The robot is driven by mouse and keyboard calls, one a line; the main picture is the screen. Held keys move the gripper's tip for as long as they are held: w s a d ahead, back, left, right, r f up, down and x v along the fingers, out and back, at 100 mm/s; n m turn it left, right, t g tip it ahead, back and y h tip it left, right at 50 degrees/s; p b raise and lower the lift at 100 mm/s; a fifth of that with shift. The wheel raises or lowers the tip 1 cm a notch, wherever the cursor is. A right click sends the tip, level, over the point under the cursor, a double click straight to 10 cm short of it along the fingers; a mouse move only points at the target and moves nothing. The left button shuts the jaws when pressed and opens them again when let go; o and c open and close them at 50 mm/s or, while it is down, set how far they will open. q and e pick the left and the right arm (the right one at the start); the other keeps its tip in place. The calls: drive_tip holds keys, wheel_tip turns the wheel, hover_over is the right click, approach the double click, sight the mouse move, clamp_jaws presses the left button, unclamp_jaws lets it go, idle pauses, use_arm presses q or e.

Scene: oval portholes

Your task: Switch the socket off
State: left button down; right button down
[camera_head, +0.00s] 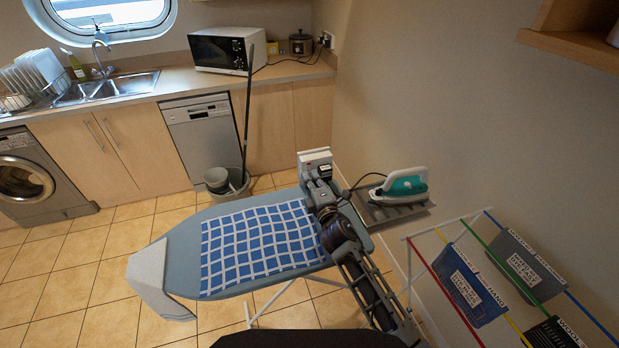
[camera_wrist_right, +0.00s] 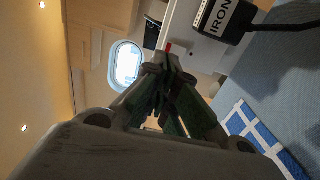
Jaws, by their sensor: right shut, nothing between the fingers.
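The socket is a white box (camera_head: 315,157) at the far end of the ironing board in the head view. In the right wrist view its pale face (camera_wrist_right: 204,50) lies just beyond the fingertips. A black plug labelled IRON (camera_wrist_right: 227,20) sits in it, with a cord leading off right. A small red part (camera_wrist_right: 168,47), possibly the switch, shows right at the fingertips; its position cannot be told. My right gripper (camera_head: 314,180) is shut and empty, close to the socket; in the wrist view its fingertips (camera_wrist_right: 170,62) meet. Contact is unclear. My left gripper is out of view.
The ironing board (camera_head: 190,228) carries a blue checked cloth (camera_head: 258,245). A teal iron (camera_head: 404,186) rests on a tray at its right. A bucket with a mop (camera_head: 228,182) stands beyond the board.

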drive_tip(key=r+v, duration=0.1)
drive_tip(key=v, duration=0.8)
drive_tip(key=shift+b, duration=0.45)
drive_tip(key=shift+s+d+r, duration=0.1)
idle(0.5)
